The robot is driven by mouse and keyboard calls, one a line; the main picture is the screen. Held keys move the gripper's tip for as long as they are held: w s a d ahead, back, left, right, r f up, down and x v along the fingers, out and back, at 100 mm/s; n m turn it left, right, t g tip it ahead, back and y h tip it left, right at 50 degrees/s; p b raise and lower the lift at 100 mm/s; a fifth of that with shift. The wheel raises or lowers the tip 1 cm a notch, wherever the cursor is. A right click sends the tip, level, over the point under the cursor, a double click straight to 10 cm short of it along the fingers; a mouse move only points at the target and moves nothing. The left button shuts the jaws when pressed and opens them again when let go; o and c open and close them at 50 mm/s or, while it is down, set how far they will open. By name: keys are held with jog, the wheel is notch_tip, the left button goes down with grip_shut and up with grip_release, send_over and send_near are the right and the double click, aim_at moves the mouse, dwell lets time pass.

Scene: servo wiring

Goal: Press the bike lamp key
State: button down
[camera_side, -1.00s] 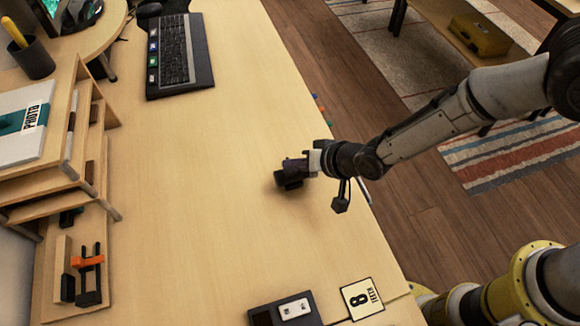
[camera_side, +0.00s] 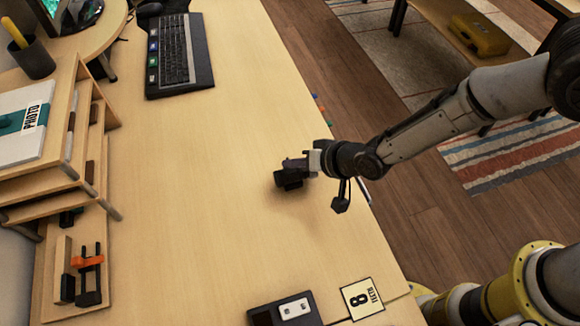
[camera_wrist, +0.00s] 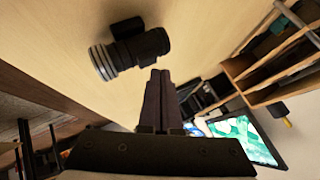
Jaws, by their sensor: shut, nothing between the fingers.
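The bike lamp (camera_wrist: 130,48) is a short black cylinder with a ribbed silver ring at one end and a small dark part on its side, on the pale wooden desk. In the side view a dark shape that looks like the lamp (camera_side: 288,180) lies right by my gripper (camera_side: 298,164), which partly covers it. In the wrist view my gripper (camera_wrist: 158,80) has its dark fingers together and empty, with the lamp just beyond and left of the tips. I cannot tell whether they touch it. The lamp's key is not distinguishable.
A keyboard (camera_side: 180,62) lies at the back of the desk. A wooden shelf unit (camera_side: 85,150) stands along the left. The desk middle is clear.

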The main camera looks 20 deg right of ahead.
aim_at(294, 175)
jog(key=shift+f, duration=0.15)
dwell(0.4)
jog(key=shift+f, duration=0.3)
dwell(0.4)
jog(key=shift+r, duration=0.45)
jog(key=shift+r, duration=3)
